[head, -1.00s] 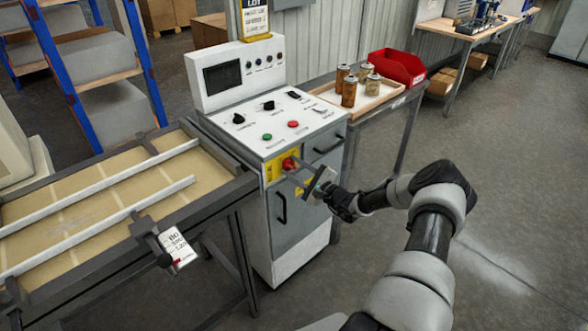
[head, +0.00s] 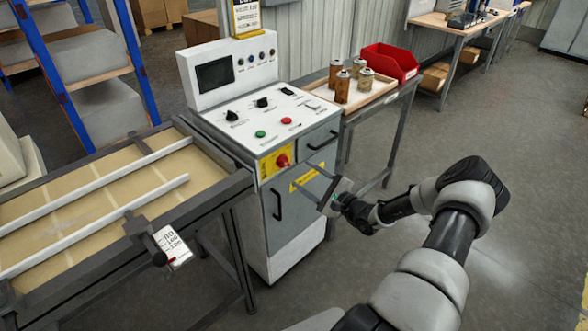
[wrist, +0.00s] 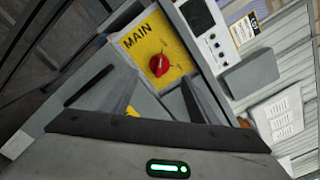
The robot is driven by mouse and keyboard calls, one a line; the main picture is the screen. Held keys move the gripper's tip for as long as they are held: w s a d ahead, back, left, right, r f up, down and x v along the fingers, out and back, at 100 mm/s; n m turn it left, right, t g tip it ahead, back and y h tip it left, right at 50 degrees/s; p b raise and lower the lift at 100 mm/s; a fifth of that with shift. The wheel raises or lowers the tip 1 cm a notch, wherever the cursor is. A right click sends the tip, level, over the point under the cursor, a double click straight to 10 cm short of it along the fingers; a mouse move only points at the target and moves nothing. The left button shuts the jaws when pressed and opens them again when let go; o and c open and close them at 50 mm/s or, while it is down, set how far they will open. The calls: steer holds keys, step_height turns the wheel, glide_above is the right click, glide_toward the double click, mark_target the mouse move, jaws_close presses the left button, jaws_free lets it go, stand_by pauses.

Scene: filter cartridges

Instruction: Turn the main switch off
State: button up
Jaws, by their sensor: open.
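The main switch is a red rotary knob (head: 283,161) on a yellow plate (head: 268,166) on the front of the grey control cabinet (head: 268,222). The wrist view shows the red knob (wrist: 159,65) ahead of my fingers, on the yellow plate (wrist: 150,42) marked "MAIN". My gripper (head: 306,175) is to the right of the knob, open and empty, with its fingers pointing toward the cabinet front. In the wrist view my gripper (wrist: 158,92) has its fingers spread, one on each side below the knob, apart from it. The knob's pointer direction is hard to make out.
The cabinet top holds black knobs, a green button (head: 260,134) and a red button (head: 286,121). A conveyor table (head: 215,207) adjoins on the left. On the right, a table carries a tray (head: 386,91) with several cartridges and a red bin (head: 391,62). Floor to the right is clear.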

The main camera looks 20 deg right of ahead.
steer(key=v, duration=0.8)
steer(key=shift+s, duration=0.35)
